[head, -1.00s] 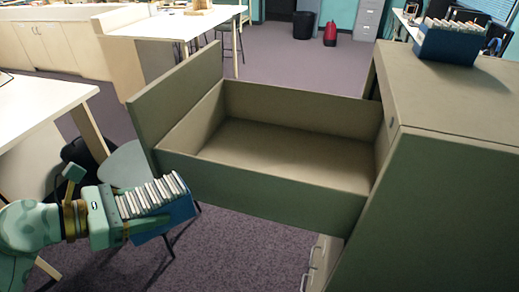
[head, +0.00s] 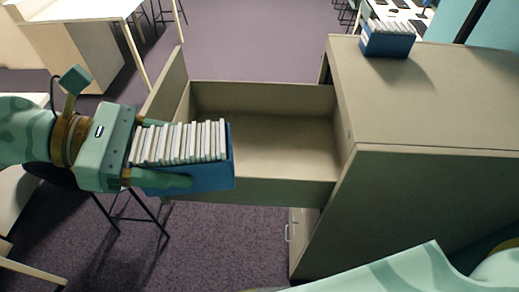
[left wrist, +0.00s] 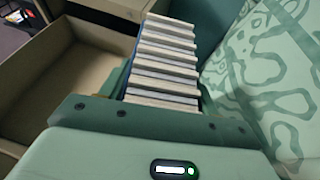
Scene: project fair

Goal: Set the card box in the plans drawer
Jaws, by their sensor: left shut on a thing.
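The card box is a blue box (head: 213,178) filled with a row of upright white cards. My left gripper (head: 160,156) is shut on it and holds it in the air, at the near left of the drawer. The card box also shows in the left wrist view (left wrist: 168,55), between the fingers. The plans drawer (head: 270,144) is pulled out of the cabinet and looks empty; the held box hides its near left part. The drawer shows at the left of the left wrist view (left wrist: 62,92). My right gripper is not in view.
A beige cabinet (head: 420,110) stands at the right, with a second blue card box (head: 388,43) on its top. White tables stand at the left and back left. A dark stool frame (head: 130,215) is below the held box.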

